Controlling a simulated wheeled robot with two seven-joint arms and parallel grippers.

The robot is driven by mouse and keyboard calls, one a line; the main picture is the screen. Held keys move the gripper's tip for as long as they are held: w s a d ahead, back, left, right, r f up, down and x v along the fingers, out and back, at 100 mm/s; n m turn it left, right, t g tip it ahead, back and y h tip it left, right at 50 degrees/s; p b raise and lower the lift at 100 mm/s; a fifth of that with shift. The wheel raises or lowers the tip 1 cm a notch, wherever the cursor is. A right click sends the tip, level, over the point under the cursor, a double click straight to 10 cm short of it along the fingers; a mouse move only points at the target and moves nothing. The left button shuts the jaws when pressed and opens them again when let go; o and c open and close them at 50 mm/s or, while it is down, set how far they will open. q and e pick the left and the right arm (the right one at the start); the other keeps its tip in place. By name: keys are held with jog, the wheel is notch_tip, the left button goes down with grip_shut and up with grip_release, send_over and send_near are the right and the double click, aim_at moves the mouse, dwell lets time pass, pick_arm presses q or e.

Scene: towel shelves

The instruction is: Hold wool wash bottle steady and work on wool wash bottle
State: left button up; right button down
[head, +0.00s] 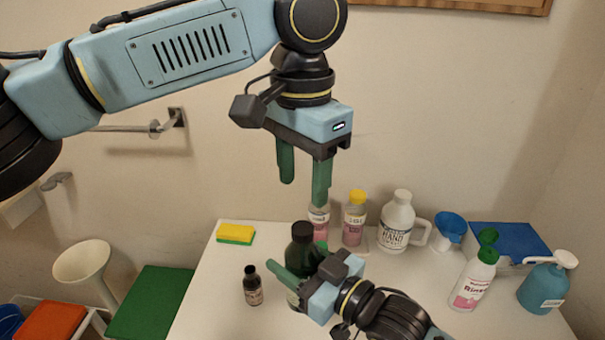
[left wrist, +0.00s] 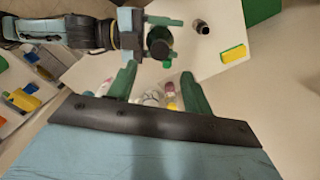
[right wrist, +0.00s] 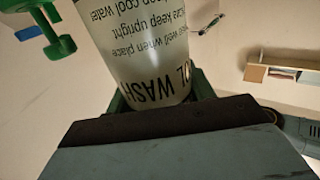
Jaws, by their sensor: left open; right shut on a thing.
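The wool wash bottle (head: 303,238) is dark green with a black cap and stands upright at the front of the white table. In the right wrist view its pale label (right wrist: 145,45) reads "WOOL WASH" upside down. My right gripper (head: 290,277) is shut around its body from the right side. My left gripper (head: 304,190) is open and empty, pointing down above the bottle, with a gap between its fingertips and the cap. In the left wrist view the bottle (left wrist: 160,42) is seen from above, beyond the left fingers (left wrist: 160,80). The bottle's lower part is partly hidden by the right gripper.
A small dark bottle (head: 252,287) stands just left. Pink bottles (head: 354,222), a white jug (head: 397,222), a blue funnel (head: 450,228), a green-capped bottle (head: 474,280) and a teal pump bottle (head: 545,286) stand behind and right. A yellow-green sponge (head: 235,234) lies at the back left.

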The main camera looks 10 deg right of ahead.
aim_at(302, 227)
pick_arm(q)
jog(key=shift+f, duration=4.05)
jog(key=c, duration=1)
jog(key=o, duration=1.1)
jog(key=shift+o, duration=0.2)
notch_tip(302, 227, up, 12)
